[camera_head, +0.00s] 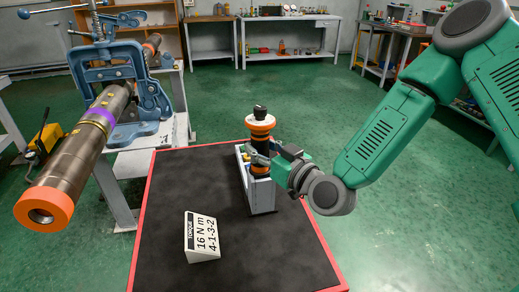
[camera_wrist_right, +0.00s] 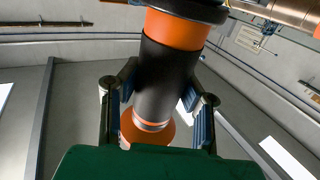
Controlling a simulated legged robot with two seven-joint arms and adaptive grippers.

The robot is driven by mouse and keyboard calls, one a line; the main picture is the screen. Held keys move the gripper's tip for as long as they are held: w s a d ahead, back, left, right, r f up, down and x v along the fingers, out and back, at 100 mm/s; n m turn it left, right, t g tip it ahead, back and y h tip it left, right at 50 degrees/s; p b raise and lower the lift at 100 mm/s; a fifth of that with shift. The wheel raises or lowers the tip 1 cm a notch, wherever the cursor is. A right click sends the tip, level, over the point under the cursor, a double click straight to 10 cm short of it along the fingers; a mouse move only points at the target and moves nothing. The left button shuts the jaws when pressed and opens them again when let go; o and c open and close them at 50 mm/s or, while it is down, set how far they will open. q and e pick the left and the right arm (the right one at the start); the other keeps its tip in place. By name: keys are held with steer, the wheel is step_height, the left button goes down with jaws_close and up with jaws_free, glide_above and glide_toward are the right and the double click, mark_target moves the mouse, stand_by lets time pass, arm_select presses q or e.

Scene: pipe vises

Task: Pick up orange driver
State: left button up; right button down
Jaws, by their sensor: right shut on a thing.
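The orange driver (camera_head: 260,130) is upright, with a black body, orange bands, a pale ring near its top and a black tip. My right gripper (camera_head: 262,157) is shut on its black middle, coming in from the right. In the right wrist view the driver's black body (camera_wrist_right: 168,80) runs between the two fingers of my right gripper (camera_wrist_right: 160,105), with orange above and below. The driver's lower end is hidden by the gripper and the grey holder (camera_head: 262,196), so I cannot tell whether it touches the holder. My left gripper is not in view.
A torque sign (camera_head: 202,238) stands on the black mat (camera_head: 170,190) with a red edge. At left a blue vise (camera_head: 150,98) holds a long pipe (camera_head: 75,160) with an orange end. A wooden shelf and workbenches line the back. The mat's front right is clear.

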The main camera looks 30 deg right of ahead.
mark_target(260, 108)
step_height(260, 108, up, 10)
steer(key=shift+p, duration=0.7)
steer(key=shift+r, duration=0.1)
steer(key=shift+r+p, duration=1.5)
steer(key=shift+r, duration=0.25)
steer(key=shift+f, duration=0.15)
